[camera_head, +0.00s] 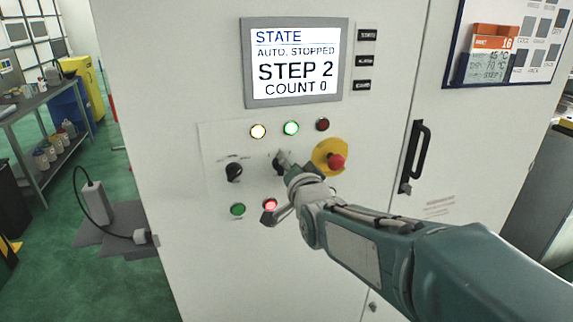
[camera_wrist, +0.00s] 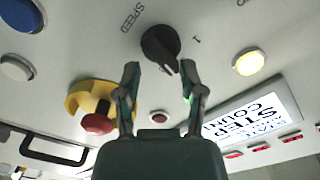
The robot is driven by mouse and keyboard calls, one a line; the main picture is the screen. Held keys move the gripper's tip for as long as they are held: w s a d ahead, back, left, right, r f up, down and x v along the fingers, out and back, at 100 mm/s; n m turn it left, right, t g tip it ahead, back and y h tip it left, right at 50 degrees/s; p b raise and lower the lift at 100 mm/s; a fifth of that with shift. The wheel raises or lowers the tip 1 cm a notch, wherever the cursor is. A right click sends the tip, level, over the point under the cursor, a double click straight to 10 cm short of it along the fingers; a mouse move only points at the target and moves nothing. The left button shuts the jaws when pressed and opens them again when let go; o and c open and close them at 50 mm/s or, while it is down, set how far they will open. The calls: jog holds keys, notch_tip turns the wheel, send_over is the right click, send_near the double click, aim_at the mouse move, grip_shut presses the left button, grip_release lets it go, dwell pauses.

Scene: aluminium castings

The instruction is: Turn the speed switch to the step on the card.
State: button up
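The speed switch is a black knob, seen in the wrist view (camera_wrist: 158,43) with the word SPEED beside it and a single mark on its other side. Its pointer end lies between my fingertips in that picture. In the head view the knob (camera_head: 278,162) is partly hidden by my gripper (camera_head: 287,170). In the wrist view my gripper (camera_wrist: 160,72) is open, with gaps between both fingers and the knob; contact is not visible. The display (camera_head: 295,62) reads AUTO, STOPPED, STEP 2, COUNT 0. The orange-topped card (camera_head: 490,55) shows 16; its step number is too small to read.
A red emergency button (camera_head: 337,161) on a yellow base sits right beside my gripper. Another black switch (camera_head: 233,172) is to the left. Lit lamps (camera_head: 291,128) are above, and green (camera_head: 238,209) and red (camera_head: 270,205) buttons below. A black door handle (camera_head: 415,157) is further right.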

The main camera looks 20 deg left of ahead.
jog(key=v, duration=1.1)
jog(key=shift+s+a+f, duration=0.15)
jog(key=shift+s+a, duration=0.05)
jog(key=shift+s, duration=0.05)
jog(key=w+a+n, duration=0.6)
jog(key=w, duration=0.3)
jog(key=shift+a+f, duration=0.25)
jog(key=shift+f, duration=0.05)
jog(key=shift+c, duration=0.3)
